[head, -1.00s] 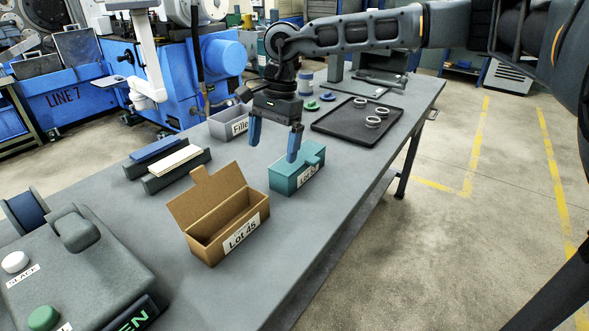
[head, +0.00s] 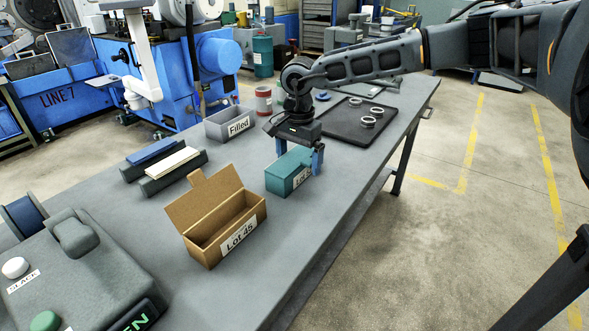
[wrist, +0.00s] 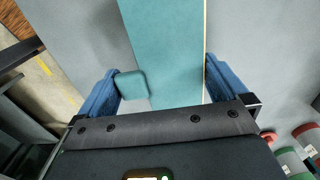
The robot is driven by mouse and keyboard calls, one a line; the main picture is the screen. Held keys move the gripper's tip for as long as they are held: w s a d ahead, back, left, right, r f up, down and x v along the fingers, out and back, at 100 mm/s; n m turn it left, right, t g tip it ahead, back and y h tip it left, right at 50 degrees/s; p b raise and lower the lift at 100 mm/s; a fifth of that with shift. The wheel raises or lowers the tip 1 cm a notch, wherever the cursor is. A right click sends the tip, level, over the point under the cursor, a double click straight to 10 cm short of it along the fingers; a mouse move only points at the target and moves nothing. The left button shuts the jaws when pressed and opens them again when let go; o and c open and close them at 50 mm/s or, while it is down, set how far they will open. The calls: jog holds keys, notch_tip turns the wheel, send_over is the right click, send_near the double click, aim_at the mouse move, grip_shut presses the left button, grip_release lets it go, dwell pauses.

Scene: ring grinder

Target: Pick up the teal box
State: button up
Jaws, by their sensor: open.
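The teal box (head: 284,175) stands closed on the grey table, with a white label on its front side. My gripper (head: 300,158) is down over the box, with one blue finger on each side of it. In the wrist view the teal lid (wrist: 165,50) runs between the two open fingers (wrist: 168,95), and a small teal tab (wrist: 132,85) sticks out toward the left finger. The tab is very close to that finger; I cannot tell if they touch. A gap shows between the right finger and the box.
An open cardboard box labelled Lot 45 (head: 226,226) stands left of the teal box. Behind are a grey bin labelled Filled (head: 230,124) and a dark tray (head: 350,128) with several rings. Left are two dark holders (head: 172,175). The table's right edge is close.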

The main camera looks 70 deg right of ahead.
aim_at(301, 159)
jog(key=shift+c, duration=0.5)
jog(key=c, duration=0.6)
jog(key=shift+r, duration=0.9)
jog(key=shift+s+d+r+b, duration=0.15)
jog(key=shift+r+b, duration=0.1)
jog(key=shift+r, duration=0.35)
jog(key=shift+s+d+r+b, duration=0.1)
jog(key=shift+r+b, duration=0.1)
jog(key=shift+r, duration=0.4)
jog(key=s+d+r, duration=0.2)
jog(key=s+d+r+b, duration=0.1)
jog(key=s+d+r, duration=0.1)
jog(key=s, duration=0.1)
jog(key=s+d+r, duration=0.2)
jog(key=s+d, duration=0.1)
jog(key=shift+s+r, duration=0.2)
jog(key=shift+r, duration=0.2)
